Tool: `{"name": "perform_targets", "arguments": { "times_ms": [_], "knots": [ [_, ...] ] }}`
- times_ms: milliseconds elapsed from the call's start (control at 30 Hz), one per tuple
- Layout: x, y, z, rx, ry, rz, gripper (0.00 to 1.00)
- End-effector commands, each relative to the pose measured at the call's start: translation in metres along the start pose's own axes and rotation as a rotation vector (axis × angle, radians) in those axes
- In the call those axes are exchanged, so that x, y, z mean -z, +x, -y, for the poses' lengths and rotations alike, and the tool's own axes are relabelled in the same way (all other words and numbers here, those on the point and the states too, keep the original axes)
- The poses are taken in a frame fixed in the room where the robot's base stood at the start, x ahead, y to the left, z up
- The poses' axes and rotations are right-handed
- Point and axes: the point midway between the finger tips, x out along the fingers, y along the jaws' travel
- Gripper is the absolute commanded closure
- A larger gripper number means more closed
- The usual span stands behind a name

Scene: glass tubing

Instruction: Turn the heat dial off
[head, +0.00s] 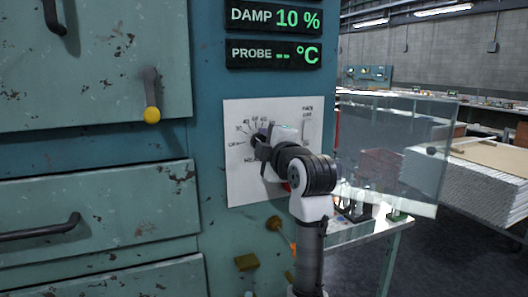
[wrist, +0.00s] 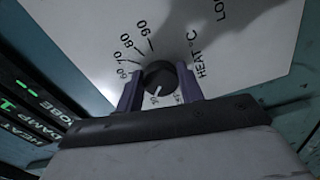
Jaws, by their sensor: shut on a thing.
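The heat dial is a round black knob (wrist: 160,80) with a pale pointer line, on a white panel (wrist: 235,30) marked with numbers and "HEAT °C". My gripper (wrist: 161,90) has one purple-grey finger on each side of the knob and is shut on it. In the wrist view the pointer line points down toward the gripper's palm, and the marks on that side are partly hidden. In the head view my gripper (head: 268,143) reaches the white panel (head: 245,185) and hides most of the dial. Scale marks, including "OFF" at the left, show around it.
Green readouts (head: 275,34) above the panel show damp 10 % and a blank probe value. A lever with a yellow knob (head: 152,115) and drawer handles stick out to the left. A clear glass pane (head: 395,150) and a table with small items stand to the right.

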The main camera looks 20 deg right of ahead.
Motion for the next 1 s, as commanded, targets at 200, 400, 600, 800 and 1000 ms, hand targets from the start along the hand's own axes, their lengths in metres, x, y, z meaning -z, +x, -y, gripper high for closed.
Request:
{"name": "perform_targets", "arguments": {
  "times_ms": [200,400,600,800,1000],
  "knots": [
    [-0.0004,-0.0004,0.0027,0.003,-0.209,0.0,0.85],
    [0.0001,-0.0004,0.0021,0.003,-0.399,-0.001,0.85],
    [0.0007,-0.0002,0.0017,0.005,-0.575,-0.003,0.85],
    [0.0016,0.0,0.0013,0.006,-0.72,-0.005,0.85],
    [0.0021,0.0002,0.0011,0.006,-0.819,-0.005,0.85]
  ]
}}
